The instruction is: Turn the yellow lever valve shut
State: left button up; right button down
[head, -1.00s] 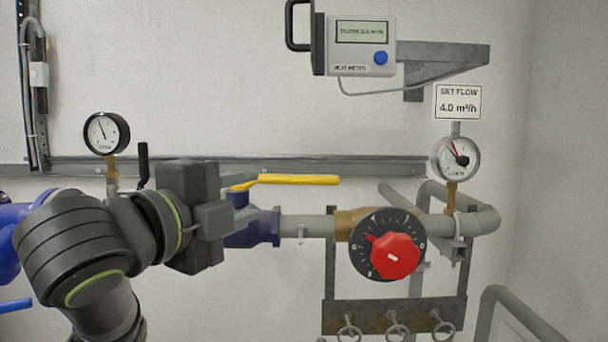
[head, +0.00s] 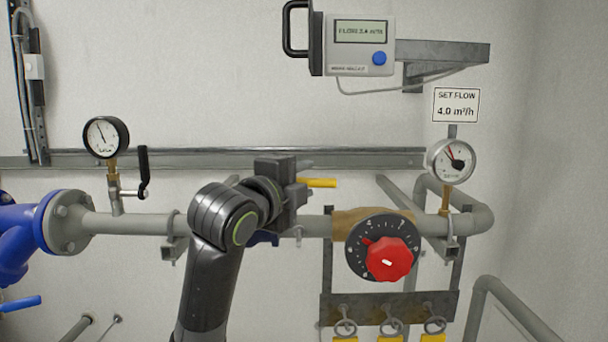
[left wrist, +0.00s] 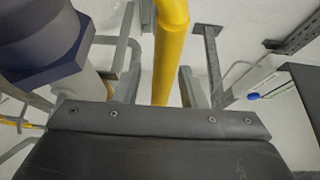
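The yellow lever (head: 318,183) points right, level along the pipe. Only its end shows in the head view, past my left gripper (head: 296,192), which hides the rest of it and most of the blue valve body (head: 264,239). In the left wrist view the lever (left wrist: 168,70) runs up the middle of the picture, between what look like two grey fingers set apart. The gripper looks open around the lever; whether a finger touches it I cannot tell. The blue valve body (left wrist: 50,40) is at the upper left there. My right gripper is not in view.
A red knob (head: 388,260) on a black dial is right of my gripper. A gauge (head: 105,137) and a small black-handled valve (head: 143,170) are at left. A heat meter (head: 359,45) hangs above, with a "SET FLOW 4.0 m³/h" sign (head: 456,105) at right.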

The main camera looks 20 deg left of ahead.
pick_arm(q)
jog(key=shift+w+d, duration=0.1)
jog(key=shift+w, duration=0.25)
grip_shut()
